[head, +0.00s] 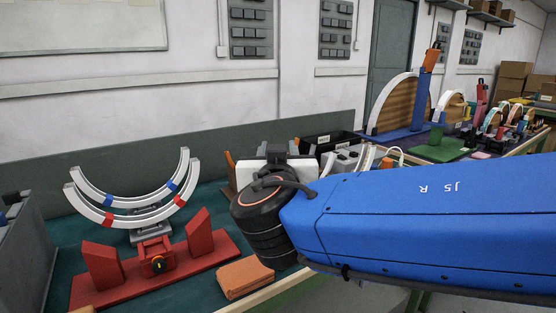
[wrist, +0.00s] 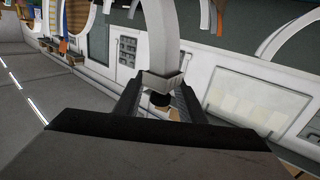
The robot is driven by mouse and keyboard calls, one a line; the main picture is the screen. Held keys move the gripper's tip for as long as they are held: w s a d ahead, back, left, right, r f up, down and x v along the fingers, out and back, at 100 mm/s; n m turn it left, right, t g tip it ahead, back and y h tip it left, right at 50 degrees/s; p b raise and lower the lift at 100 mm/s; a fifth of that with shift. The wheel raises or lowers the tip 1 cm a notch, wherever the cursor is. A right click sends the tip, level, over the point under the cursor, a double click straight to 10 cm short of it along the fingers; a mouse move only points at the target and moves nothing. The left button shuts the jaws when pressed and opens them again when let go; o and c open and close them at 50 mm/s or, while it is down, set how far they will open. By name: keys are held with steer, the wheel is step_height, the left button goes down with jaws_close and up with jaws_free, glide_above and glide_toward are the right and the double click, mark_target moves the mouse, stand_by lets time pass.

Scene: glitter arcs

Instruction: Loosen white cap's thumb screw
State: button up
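In the wrist view a pale arc (wrist: 163,35) comes down into a white cap (wrist: 162,79). A small black knob (wrist: 160,99), which looks like the thumb screw, is just below it. My gripper (wrist: 160,86) has its two dark fingers spread on either side of the knob, with gaps between them and it. The fingertips reach close to the cap's sides; I cannot tell whether they touch. In the head view my dark wrist and blue arm link hide the gripper and the screw.
In the head view a red stand (head: 153,257) with a yellow-and-black knob stands left on the green bench, by white arcs (head: 140,213) with red and blue bands. An orange cloth (head: 244,278) lies close to my wrist. A black bin (head: 330,141) stands behind.

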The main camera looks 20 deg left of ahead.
steer(key=v, duration=1.7)
steer(key=shift+s, duration=0.1)
steer(key=shift+f, duration=0.1)
steer(key=w+d+f+m+g+h, duration=0.1)
steer(key=w+d+f+g+h, duration=0.4)
steer(key=d, duration=0.6)
steer(key=w+d+f+h, duration=0.3)
steer(key=w+d+f, duration=0.4)
steer(key=d, duration=0.4)
steer(key=s+d+f+g+h, duration=0.1)
steer(key=d+f+g, duration=0.1)
steer(key=d+f, duration=0.3)
steer(key=s+d+f+g, duration=0.1)
steer(key=d+f+g, duration=0.1)
steer(key=d, duration=0.5)
steer(key=s+d+f+m+g+y, duration=0.2)
steer(key=s+d+f+g+y, duration=0.1)
steer(key=s+d+f, duration=0.4)
steer(key=shift+s+d+f+m+y, duration=0.3)
steer(key=shift+s+d+f+y, duration=0.1)
steer(key=shift+s+f, duration=0.7)
